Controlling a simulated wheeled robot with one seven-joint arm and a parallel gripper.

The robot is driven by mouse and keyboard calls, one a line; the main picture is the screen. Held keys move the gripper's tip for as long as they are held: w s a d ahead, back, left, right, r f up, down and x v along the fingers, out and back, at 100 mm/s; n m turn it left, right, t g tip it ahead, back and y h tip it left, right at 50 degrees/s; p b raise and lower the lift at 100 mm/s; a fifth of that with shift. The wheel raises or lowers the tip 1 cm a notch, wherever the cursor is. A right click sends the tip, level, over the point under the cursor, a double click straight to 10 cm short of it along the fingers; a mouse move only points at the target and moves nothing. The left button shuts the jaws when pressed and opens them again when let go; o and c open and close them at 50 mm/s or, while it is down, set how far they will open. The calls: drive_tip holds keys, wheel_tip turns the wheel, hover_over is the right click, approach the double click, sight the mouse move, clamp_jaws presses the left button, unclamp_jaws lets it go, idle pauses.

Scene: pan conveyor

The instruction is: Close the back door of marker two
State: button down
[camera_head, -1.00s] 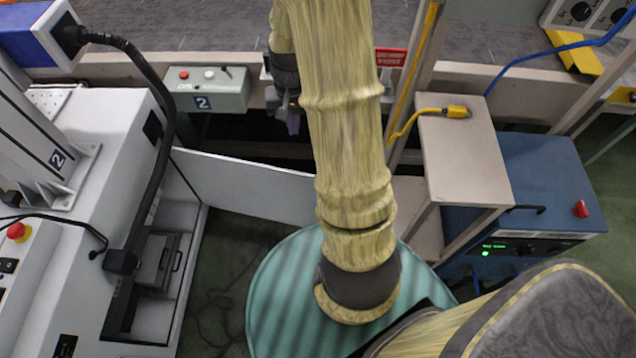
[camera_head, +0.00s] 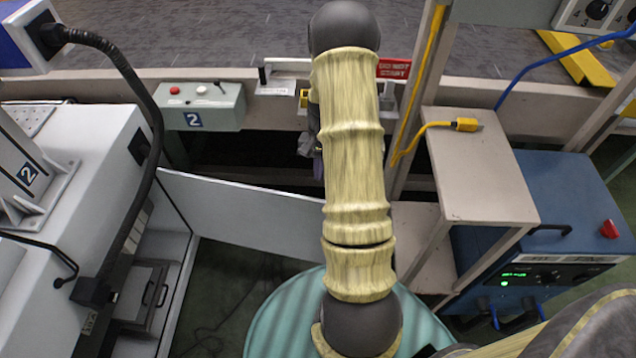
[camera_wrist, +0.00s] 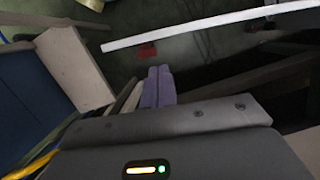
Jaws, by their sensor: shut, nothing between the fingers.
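Marker two is the white machine (camera_head: 75,175) at the left of the head view, with a "2" label on its bracket. Its back door (camera_head: 240,212), a flat white panel, stands open and reaches right across the floor space until my arm hides its end. In the wrist view the door shows as a thin white edge (camera_wrist: 205,27) running across the top. My gripper (camera_wrist: 158,85) is shut and empty, with its purple-grey fingers below that edge and apart from it in the picture. In the head view my gripper (camera_head: 312,150) is partly hidden behind my arm, beyond the door.
A grey control box (camera_head: 203,107) marked "2" hangs on the conveyor's rail. A beige stand (camera_head: 475,165) with a yellow plug and a blue unit (camera_head: 550,220) are at the right. A black hose hangs along the machine. Dark green floor (camera_head: 225,270) lies open before the door.

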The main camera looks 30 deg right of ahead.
drive_tip(key=b+x, duration=0.2)
drive_tip(key=x, duration=0.7)
drive_tip(key=shift+f, duration=0.2)
drive_tip(key=shift+a, duration=0.15)
